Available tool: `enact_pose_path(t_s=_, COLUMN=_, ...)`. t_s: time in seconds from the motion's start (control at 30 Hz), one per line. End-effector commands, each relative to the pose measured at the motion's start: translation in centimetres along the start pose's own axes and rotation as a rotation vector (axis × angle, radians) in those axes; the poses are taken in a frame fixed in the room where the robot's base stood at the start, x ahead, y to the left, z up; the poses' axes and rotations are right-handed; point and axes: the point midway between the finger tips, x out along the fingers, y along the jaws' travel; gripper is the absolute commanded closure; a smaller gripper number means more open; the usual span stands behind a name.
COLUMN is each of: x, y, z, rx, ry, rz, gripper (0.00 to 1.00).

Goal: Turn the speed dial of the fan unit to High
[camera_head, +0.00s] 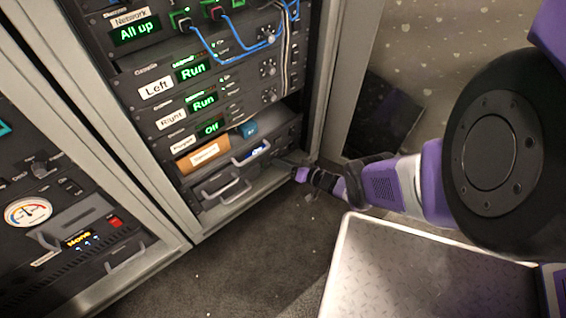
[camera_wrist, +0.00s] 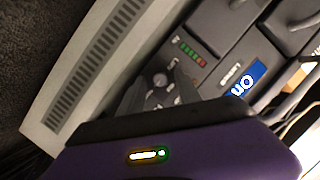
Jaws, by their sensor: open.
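In the wrist view, a small round dial-like knob (camera_wrist: 160,80) shows on a dark panel, with small marks around it that I cannot read. Beside it are a green-to-red light bar (camera_wrist: 192,52) and a lit blue display (camera_wrist: 245,84) that reads On upside down. In the head view my gripper (camera_head: 299,172) is low at the right end of the rack, beside the lowest unit with a blue display (camera_head: 256,151). In the wrist view my gripper is open around the knob's place; I cannot tell whether it touches. The dial's setting is not readable.
The rack above holds units labelled Network (camera_head: 133,31), Left (camera_head: 155,87) and Right (camera_head: 173,116), with blue cables in front. Grey handles (camera_head: 222,188) stick out low down. Another cabinet with a gauge (camera_head: 28,213) stands left. A metal plate (camera_head: 400,270) is below my arm.

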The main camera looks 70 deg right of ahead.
Motion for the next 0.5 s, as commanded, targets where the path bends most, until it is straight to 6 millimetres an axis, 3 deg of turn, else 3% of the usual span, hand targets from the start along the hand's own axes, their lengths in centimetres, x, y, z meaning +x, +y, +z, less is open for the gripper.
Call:
enact_pose_path(t_s=0.17, x=-1.1, y=0.0, z=-0.2, rx=0.002, ry=0.000, rz=0.003, gripper=0.60)
enact_pose_path(t_s=0.5, x=-6.3, y=-0.1, z=-0.2, rx=0.002, ry=0.001, rz=0.003, gripper=0.60)
